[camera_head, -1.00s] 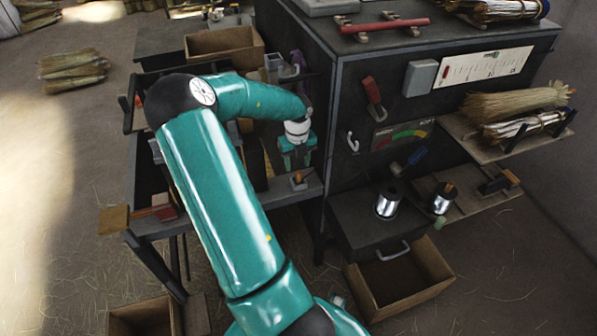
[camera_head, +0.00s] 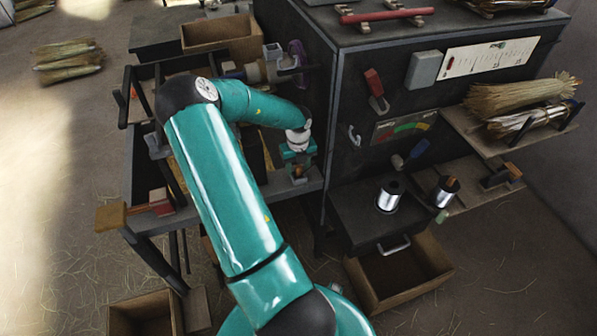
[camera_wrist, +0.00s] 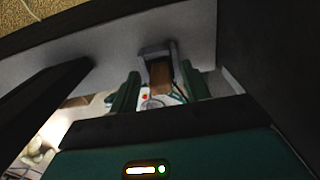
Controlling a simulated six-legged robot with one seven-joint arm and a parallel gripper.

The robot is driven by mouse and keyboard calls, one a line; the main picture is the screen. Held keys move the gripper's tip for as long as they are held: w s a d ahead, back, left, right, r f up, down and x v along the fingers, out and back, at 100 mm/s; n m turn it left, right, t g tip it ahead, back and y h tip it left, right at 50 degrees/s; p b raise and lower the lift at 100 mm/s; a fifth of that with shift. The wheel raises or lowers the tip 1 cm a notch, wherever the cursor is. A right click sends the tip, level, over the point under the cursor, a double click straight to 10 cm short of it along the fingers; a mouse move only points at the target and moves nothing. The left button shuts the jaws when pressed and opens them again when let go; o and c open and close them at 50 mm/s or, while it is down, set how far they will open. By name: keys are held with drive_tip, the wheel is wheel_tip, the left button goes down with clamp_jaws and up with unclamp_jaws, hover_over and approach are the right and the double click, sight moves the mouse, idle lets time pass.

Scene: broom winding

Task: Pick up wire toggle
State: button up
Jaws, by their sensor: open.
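A small brown wooden piece that looks like the wire toggle (camera_head: 298,173) sits in a small grey holder on the front corner of the bench beside the dark cabinet. In the wrist view the brown piece (camera_wrist: 161,73) stands in the grey bracket (camera_wrist: 156,50), between and just beyond the fingertips. My gripper (camera_head: 298,164) is open right above the holder. In the wrist view its two green fingers (camera_wrist: 160,88) flank the piece. I cannot tell whether they touch it. My gripper hides part of the holder in the head view.
The cabinet (camera_head: 330,125) rises close on the right. A wooden-handled tool (camera_head: 135,212) lies at the bench's left corner.

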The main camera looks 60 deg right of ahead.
drive_tip(key=c, duration=0.9)
drive_tip(key=shift+o, duration=0.2)
